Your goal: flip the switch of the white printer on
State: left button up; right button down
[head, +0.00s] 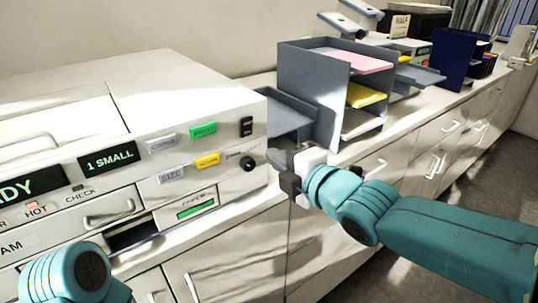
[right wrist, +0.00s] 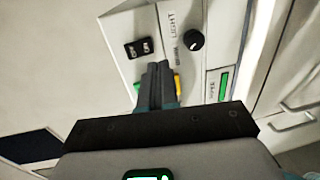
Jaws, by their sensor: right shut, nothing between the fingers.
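The white printer (head: 70,80) stands at the left of the counter in the head view. Its black rocker switch (head: 246,126) is on the right end of the front panel, above a round black knob (head: 249,163). In the right wrist view the switch (right wrist: 138,48) lies just beyond my fingertips, a little to the left, with the knob (right wrist: 194,39) to the right. My right gripper (head: 275,160) is shut and empty, in front of the panel's right end. I cannot tell which way the switch is set. My left gripper is out of view; only a teal arm part shows.
A grey tray rack (head: 310,75) with pink and yellow paper stands right of the printer. Green, yellow and grey buttons (head: 203,130) sit left of the switch. White cabinets (head: 225,265) run below the counter. The floor at right is clear.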

jog(key=s+d+f, duration=0.1)
jog(key=s+d, duration=0.2)
jog(key=s, duration=0.2)
jog(key=d+f+m+g+h, duration=0.2)
jog(key=d+f+m+g, duration=0.1)
jog(key=f, duration=1.3)
jog(key=d+f+m+g+h, duration=0.2)
jog(key=d+f+m+g, duration=0.15)
jog(key=f, duration=1.25)
jog(key=s+f+m+g+h, duration=0.1)
jog(key=s+f+m+g, duration=0.5)
jog(key=s+f+m, duration=1.3)
jog(key=shift+s+d+f+m+h+b, duration=0.15)
jog(key=shift+s+d+m+h+b, duration=0.2)
jog(key=shift+s+m, duration=0.75)
